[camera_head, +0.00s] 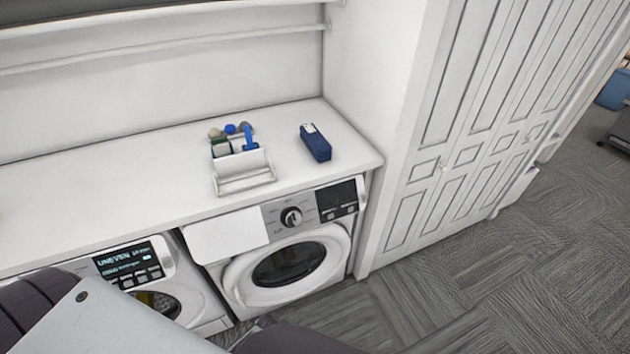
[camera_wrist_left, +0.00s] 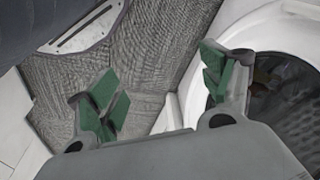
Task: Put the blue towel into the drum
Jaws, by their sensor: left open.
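My left gripper (camera_wrist_left: 163,88) is open in the left wrist view, its green-padded fingers spread with nothing between them. Beside its right finger is a white round opening with a dark grey perforated drum (camera_wrist_left: 292,112). A small brownish thing (camera_wrist_left: 265,78) shows inside the drum. In the head view the left washing machine (camera_head: 205,308) is partly covered by my left arm, and its round opening shows at its edge. No blue cloth can be made out as the towel. A dark blue box-like item (camera_head: 316,146) with a white label lies on the counter. My right gripper is not in view.
A second washing machine (camera_head: 237,281) with its round door shut stands to the right. A white caddy (camera_head: 243,183) with bottles and a blue-handled brush sits on the white counter (camera_head: 120,180). Tall white cabinet doors (camera_head: 470,110) stand at right. The grey carpet (camera_head: 500,275) is clear there.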

